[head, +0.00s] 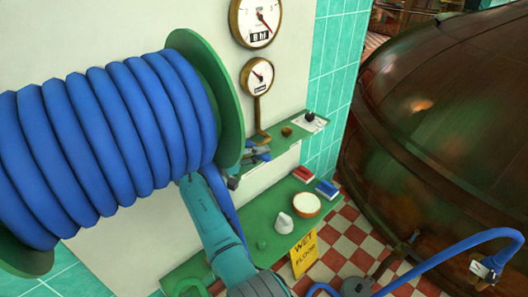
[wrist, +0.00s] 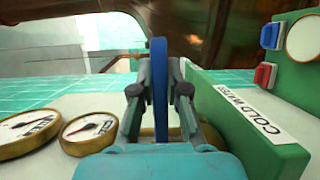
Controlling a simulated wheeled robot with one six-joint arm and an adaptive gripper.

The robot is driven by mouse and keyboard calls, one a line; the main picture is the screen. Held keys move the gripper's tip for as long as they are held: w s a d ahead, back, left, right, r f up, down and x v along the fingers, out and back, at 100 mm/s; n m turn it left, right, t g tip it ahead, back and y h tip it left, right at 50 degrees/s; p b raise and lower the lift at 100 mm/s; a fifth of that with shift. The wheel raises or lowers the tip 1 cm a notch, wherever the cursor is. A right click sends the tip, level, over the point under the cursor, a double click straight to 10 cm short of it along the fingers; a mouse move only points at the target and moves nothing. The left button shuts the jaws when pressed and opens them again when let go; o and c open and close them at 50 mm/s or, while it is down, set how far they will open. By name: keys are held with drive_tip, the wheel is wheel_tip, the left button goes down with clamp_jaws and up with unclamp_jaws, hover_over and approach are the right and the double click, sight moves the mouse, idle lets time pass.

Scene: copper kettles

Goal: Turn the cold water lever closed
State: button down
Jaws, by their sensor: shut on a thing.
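The blue lever (wrist: 160,90) stands edge-on in the middle of the wrist view as a thin upright bar. My gripper (wrist: 160,88) is shut on it, with one grey finger against each side. Beside it is a green panel (wrist: 235,112) with a white "COLD WATER" label (wrist: 264,123). In the head view my gripper (head: 257,154) is small and partly hidden by the hose reel and my arm, close to the wall by the green panel. The lever's pivot is hidden behind my gripper in the wrist view.
A large reel of blue hose (head: 110,140) fills the left of the head view, close beside my arm. Two round gauges (head: 254,20) hang on the wall above. A copper kettle (head: 440,120) stands right.

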idle(0.4)
drive_tip(key=c, duration=1.2)
unclamp_jaws()
drive_tip(key=shift+o, duration=0.2)
drive_tip(key=shift+a, duration=0.1)
drive_tip(key=v, duration=0.7)
drive_tip(key=shift+a, duration=0.2)
drive_tip(key=shift+s, duration=0.1)
